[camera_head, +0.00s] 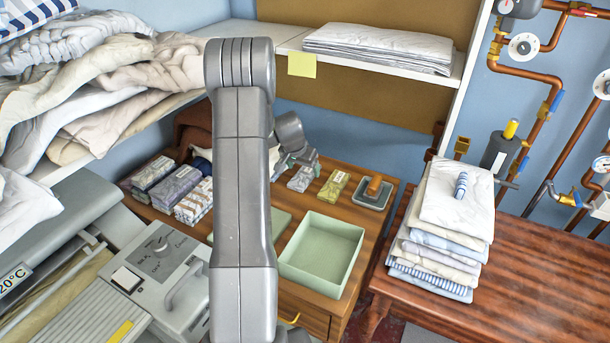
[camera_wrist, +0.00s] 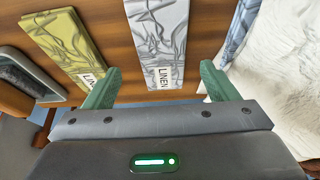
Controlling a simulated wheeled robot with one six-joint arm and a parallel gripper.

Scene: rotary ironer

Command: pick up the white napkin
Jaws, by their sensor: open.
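The white napkin (camera_head: 300,179) is a narrow folded whitish-grey cloth with a grey leaf pattern and a LINEN label. It lies flat on the wooden table beneath my gripper (camera_head: 304,160), which partly hides it in the head view. In the wrist view the white napkin (camera_wrist: 168,40) lies in line with the gap between the two green fingers of my gripper (camera_wrist: 160,68). The fingers are apart with nothing between them, and one finger is on either side of the napkin's line. Whether the fingertips touch the table cannot be told.
A yellow-green napkin (camera_head: 334,188) lies close beside the white one. A tray with a brown-handled object (camera_head: 374,190) is beyond it. Several patterned bundles (camera_head: 173,187) lie to the left. An open pale green box (camera_head: 322,250) stands in front. A linen stack (camera_head: 436,250) stands right.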

